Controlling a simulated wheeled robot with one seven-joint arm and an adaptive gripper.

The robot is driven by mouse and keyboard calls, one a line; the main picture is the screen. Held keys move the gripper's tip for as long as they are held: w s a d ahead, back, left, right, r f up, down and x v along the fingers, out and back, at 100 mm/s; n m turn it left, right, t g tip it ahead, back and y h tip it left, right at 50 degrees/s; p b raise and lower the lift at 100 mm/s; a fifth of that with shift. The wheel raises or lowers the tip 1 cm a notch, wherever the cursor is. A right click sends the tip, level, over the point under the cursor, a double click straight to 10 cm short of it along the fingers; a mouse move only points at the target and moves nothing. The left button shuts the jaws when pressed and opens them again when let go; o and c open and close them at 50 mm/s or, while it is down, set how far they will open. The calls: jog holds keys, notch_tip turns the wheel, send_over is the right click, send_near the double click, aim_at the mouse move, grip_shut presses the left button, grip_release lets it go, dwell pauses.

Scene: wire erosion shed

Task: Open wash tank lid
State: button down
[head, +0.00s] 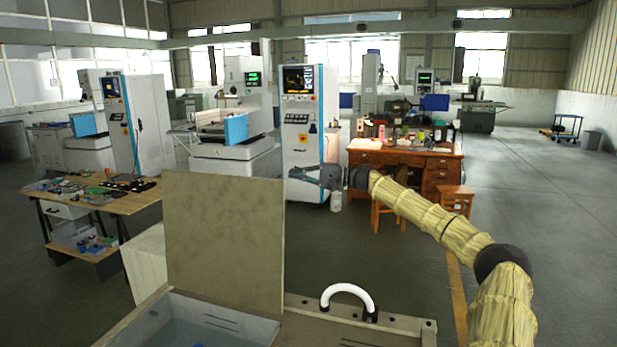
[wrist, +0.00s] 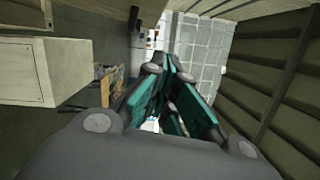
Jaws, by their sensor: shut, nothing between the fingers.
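The wash tank (head: 140,318) is in the foreground of the head view, its bluish inside (head: 205,325) showing. A flat beige lid panel (head: 225,240) stands upright at the tank's back edge, so the left part of the tank is open. A white curved handle (head: 349,289) is on the beige top to the right of the opening. My gripper (head: 300,173) is beyond and above the panel's right edge, pointing left, apart from panel and handle. In the wrist view, its teal-padded fingers (wrist: 172,68) come together with nothing between them.
A wooden desk (head: 440,165) crowded with items stands behind my arm, with a stool (head: 456,200) beside it. A workbench (head: 140,205) with tools is at left. Machine cabinets (head: 303,130) stand behind. Open floor (head: 550,230) lies at right.

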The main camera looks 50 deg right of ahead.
jog(key=w+a+p, duration=0.3)
jog(key=a+p, duration=0.1)
jog(key=a, duration=0.3)
jog(key=shift+w+r, duration=0.4)
jog(key=shift+r, duration=0.05)
jog(key=shift+w+a, duration=0.1)
